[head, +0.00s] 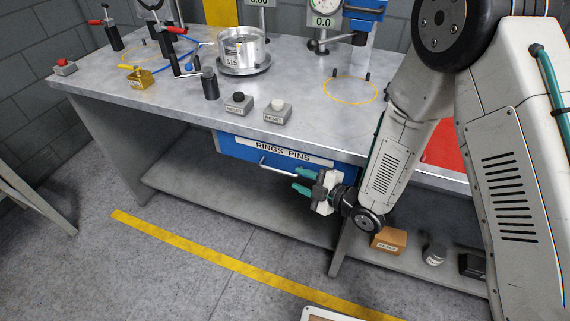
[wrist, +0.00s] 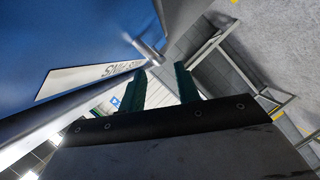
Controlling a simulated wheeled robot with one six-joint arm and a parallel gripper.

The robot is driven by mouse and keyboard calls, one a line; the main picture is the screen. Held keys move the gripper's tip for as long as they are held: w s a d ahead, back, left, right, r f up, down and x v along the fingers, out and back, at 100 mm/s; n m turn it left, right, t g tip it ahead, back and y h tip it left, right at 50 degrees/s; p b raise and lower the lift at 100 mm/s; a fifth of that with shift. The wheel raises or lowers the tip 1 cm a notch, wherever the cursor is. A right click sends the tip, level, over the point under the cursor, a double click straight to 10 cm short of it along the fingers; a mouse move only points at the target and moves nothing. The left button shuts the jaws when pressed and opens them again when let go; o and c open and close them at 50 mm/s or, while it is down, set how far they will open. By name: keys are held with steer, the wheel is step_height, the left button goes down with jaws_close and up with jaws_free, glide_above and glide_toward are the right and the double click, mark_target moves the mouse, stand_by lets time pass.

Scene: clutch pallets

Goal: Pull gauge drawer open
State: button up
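The gauge drawer (head: 235,147) is a blue drawer front under the bench top, labelled "RINGS PINS". It looks shut. A pale bar handle (head: 285,166) runs across its front. In the wrist view the blue front (wrist: 75,35) fills the upper left, and the handle bar (wrist: 75,111) runs diagonally below the label. My gripper (head: 303,181) is near the handle's right end, its green fingers pointing left. In the wrist view the fingers (wrist: 160,88) are apart with nothing seen between them. The handle passes beside the left finger; whether they touch cannot be told.
The grey bench top (head: 310,120) holds two button boxes, a clear cylinder (head: 243,50) and gauge stands. A lower shelf (head: 215,190) carries a cardboard box (head: 389,240) at right. The floor in front, with a yellow line (head: 220,259), is mostly clear.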

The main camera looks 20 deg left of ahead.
mark_target(283, 171)
steer(key=x, duration=0.7)
steer(key=shift+w+a, duration=0.15)
steer(key=shift+a, duration=0.2)
jaws_close()
